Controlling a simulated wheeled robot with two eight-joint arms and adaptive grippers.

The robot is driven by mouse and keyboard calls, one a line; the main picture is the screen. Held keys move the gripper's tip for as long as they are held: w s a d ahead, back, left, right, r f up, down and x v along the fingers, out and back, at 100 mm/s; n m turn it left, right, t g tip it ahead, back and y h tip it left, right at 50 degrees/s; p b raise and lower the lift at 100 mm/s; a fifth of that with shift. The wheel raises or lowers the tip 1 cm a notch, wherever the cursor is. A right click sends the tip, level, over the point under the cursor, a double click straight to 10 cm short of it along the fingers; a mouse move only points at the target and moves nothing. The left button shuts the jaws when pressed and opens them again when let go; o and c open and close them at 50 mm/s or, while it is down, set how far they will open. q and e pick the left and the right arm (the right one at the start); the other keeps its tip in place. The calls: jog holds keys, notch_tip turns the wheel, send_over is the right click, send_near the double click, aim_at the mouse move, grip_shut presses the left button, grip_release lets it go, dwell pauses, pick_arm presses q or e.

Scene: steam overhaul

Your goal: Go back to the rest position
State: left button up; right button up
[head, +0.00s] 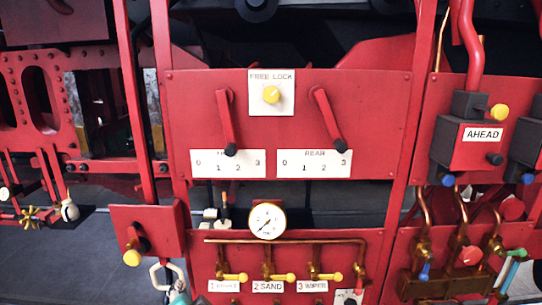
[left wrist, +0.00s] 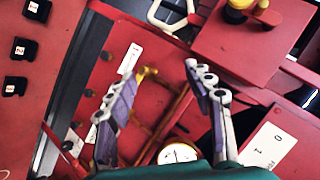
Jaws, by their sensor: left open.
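My left gripper (left wrist: 161,82) is open in the left wrist view, its two grey-and-purple fingers apart with nothing between them. Behind the gap are the red panel with brass pipes and a yellow valve handle (left wrist: 147,72). My right gripper is in neither view.
A red panel (head: 375,120) carries two levers (head: 227,122) (head: 326,120) and a yellow knob (head: 271,94). Below are a round gauge (head: 267,220) and yellow valves (head: 283,277). A red box (head: 147,228) juts out at lower left, above a white loop handle (head: 156,275).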

pick_arm(q)
jog(key=s+f+n+g+h+b, duration=0.1)
jog(key=s+f+n+b, duration=0.1)
jog(key=f, duration=0.8)
jog(key=s+f+n+g+h+b, duration=0.1)
jog(key=s+f+n+b, duration=0.2)
jog(key=f+b, duration=0.3)
jog(key=s+f+n+g+h+b, duration=0.1)
jog(key=s+f+b, duration=0.3)
jog(key=f, duration=0.9)
jog(key=shift+s+f+n+g+h+b, duration=0.4)
jog(key=shift+n+b, duration=0.1)
jog(key=shift+n, duration=0.3)
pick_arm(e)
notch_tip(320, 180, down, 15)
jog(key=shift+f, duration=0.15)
pick_arm(q)
jog(key=shift+a, duration=0.1)
